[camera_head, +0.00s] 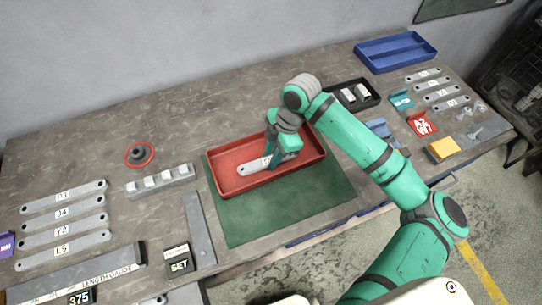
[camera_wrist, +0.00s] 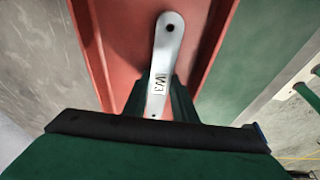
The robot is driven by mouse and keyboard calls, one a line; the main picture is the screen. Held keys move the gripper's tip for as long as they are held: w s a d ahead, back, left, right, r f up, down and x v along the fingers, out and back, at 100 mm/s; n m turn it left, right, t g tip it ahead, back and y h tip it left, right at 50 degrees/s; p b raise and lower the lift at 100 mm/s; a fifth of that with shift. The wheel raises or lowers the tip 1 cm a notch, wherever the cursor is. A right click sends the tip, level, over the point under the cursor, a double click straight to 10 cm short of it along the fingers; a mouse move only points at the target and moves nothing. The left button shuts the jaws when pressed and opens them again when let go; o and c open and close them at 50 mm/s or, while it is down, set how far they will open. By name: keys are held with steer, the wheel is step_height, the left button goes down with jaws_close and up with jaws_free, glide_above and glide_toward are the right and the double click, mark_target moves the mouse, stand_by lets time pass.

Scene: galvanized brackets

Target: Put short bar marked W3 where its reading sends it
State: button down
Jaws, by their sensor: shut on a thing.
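The short bar marked W3 is a flat grey metal bar with rounded ends and a hole near each end. It shows in the wrist view (camera_wrist: 168,45) and in the head view (camera_head: 250,168). My gripper (camera_head: 272,161) is shut on it; the fingers (camera_wrist: 158,105) sit on both sides of the bar near its label. The bar is inside the red tray (camera_head: 222,187), over its floor; I cannot tell whether it touches the floor. The length gauge (camera_head: 100,278) at the front left has a display (camera_head: 79,297) reading 375. A SET block (camera_head: 179,262) stands beside it.
The red tray lies on a green mat (camera_head: 240,230). Several long bars (camera_head: 62,220) lie at left, several shorter bars (camera_head: 440,95) at right. A blue tray (camera_head: 395,52) and a black tray (camera_head: 366,101) stand behind. A red AZ W7 tag (camera_head: 422,125) lies right.

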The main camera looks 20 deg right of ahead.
steer(key=shift+f, duration=0.35)
steer(key=shift+s+f, duration=0.15)
steer(key=shift+f, duration=0.4)
steer(key=c, duration=1.5)
jaws_free()
steer(key=shift+o, duration=0.2)
steer(key=shift+a, duration=0.1)
steer(key=v, duration=1.3)
steer(key=shift+w+r, duration=0.2)
steer(key=shift+r, duration=0.15)
